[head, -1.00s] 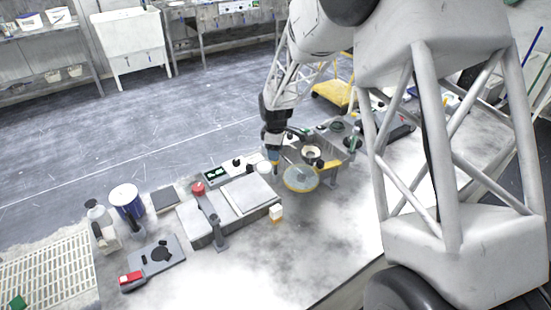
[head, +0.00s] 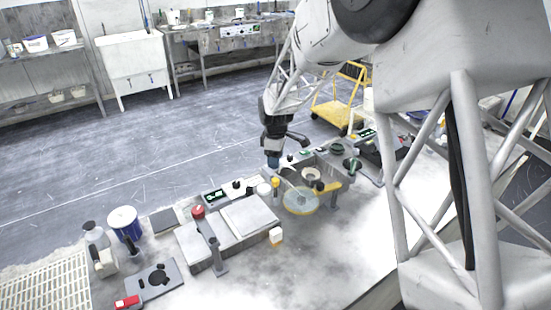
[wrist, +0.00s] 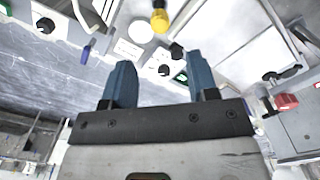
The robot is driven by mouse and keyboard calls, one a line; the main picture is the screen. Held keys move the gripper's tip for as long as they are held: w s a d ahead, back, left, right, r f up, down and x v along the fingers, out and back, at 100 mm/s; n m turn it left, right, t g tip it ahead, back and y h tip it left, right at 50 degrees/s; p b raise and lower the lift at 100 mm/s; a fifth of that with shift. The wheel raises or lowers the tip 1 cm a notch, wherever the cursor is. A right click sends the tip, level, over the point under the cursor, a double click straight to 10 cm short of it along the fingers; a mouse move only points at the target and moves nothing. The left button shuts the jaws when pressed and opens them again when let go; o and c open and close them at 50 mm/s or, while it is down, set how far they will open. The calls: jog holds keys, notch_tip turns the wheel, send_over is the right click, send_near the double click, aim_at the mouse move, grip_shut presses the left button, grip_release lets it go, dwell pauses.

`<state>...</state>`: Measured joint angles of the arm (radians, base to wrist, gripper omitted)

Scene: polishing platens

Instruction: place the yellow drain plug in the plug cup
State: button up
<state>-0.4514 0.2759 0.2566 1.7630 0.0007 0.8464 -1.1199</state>
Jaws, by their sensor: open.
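The yellow drain plug (head: 276,182) stands on the bench beside a white round piece (head: 264,190). In the wrist view the plug (wrist: 160,18) is at the top edge, with the white round piece (wrist: 140,32) just left of it. I cannot tell for sure which piece is the plug cup; a pale ring-shaped cup (head: 311,174) stands behind the clear disc. My gripper (head: 273,161) is above and behind the plug, apart from it. In the wrist view its two blue fingers (wrist: 160,65) are spread with nothing between them.
A clear yellowish disc (head: 300,201) lies right of the plug. A grey two-plate machine (head: 227,235) with a red knob (head: 198,211) stands at the left front. A small white-and-tan block (head: 276,236) sits at its corner. The front of the bench is mostly clear.

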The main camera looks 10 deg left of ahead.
dwell(0.5)
jog(key=s+d+r+m+t, duration=0.1)
jog(key=s+d+r+m, duration=0.3)
jog(key=s+d+r, duration=0.55)
jog(key=s+d+r+m, duration=0.4)
jog(key=s+d+r, duration=0.25)
jog(key=d, duration=0.55)
jog(key=s+d+r+m, duration=0.1)
jog(key=s+d+m, duration=0.4)
jog(key=s, duration=0.8)
jog(key=s+d+m+t, duration=0.1)
jog(key=s+d+m, duration=0.4)
jog(key=s+d, duration=0.4)
jog(key=s, duration=0.5)
jog(key=shift+r+t, duration=0.3)
jog(key=shift+r, duration=0.1)
